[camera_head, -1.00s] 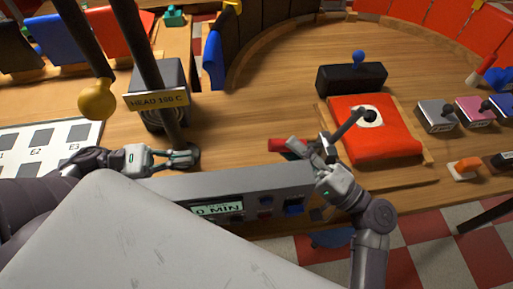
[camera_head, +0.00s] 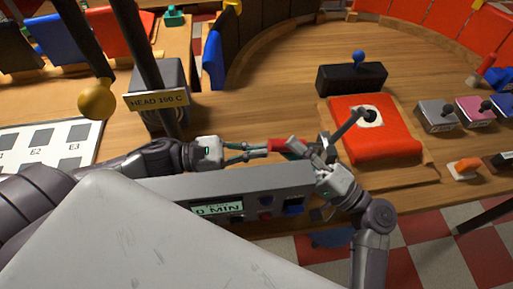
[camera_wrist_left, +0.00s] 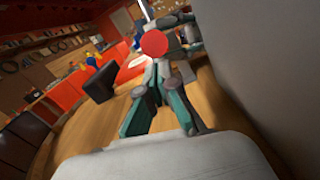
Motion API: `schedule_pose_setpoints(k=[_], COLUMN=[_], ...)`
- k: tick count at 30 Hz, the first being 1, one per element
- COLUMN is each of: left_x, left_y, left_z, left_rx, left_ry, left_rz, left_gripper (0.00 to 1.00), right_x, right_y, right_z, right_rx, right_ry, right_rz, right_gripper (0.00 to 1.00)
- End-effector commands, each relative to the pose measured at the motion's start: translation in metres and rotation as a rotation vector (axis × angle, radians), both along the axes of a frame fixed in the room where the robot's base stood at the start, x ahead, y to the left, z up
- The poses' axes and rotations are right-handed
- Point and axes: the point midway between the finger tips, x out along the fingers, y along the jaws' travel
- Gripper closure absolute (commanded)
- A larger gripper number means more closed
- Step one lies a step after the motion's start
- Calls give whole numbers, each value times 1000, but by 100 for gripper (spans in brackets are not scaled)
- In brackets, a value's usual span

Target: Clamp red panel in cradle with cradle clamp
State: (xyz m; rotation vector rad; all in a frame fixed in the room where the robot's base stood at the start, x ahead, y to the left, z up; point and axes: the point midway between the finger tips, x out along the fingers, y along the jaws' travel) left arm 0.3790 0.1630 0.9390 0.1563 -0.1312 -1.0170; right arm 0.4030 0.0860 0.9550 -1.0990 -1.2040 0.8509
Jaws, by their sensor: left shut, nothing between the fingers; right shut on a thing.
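The red panel (camera_head: 398,138) lies on the wooden cradle (camera_head: 430,160) at the right. The cradle clamp has a red handle (camera_head: 281,146) on its left side and a dark arm (camera_head: 350,126). The arm's tip shows over a pale patch on the panel; I cannot tell whether it presses. My right gripper (camera_head: 308,154) is shut on the clamp near its handle. My left gripper (camera_head: 262,149) is shut and empty, its tips close to the handle's red end. In the left wrist view the round red end (camera_wrist_left: 153,43) shows just beyond the left fingers (camera_wrist_left: 162,75); contact is unclear.
A grey box with a lit display (camera_head: 217,208) stands in front of both grippers. A black block with a blue knob (camera_head: 351,78) stands behind the panel. A post with a "HEAD" sign (camera_head: 157,101) is at the left.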

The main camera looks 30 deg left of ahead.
Motion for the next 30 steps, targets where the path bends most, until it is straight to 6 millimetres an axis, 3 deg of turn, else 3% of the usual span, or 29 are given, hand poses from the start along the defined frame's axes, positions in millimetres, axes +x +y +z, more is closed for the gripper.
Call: schedule_pose_setpoints(k=[11,17,24,25,29,30], left_x=[1,1,1,1,1,1], left_y=[-2,-5,-5,-5,-6,-6], left_z=[1,18,22,22,22,22], left_rx=[-1,-3,-8,-8,-9,-8], left_ry=[0,-4,-10,-10,-10,-10], left_rz=[-1,-1,-4,-4,-5,-5], left_gripper=[100,100,100,100,100,100], right_x=[0,0,0,0,-1,-1], right_y=[0,0,0,0,1,1], right_z=[0,0,-3,-4,-5,-5], right_rx=[0,-1,-9,-9,-10,-10], right_ry=[0,0,2,2,5,5], right_rz=[-1,-1,0,1,2,2], right_gripper=[100,100,100,69,47,46])
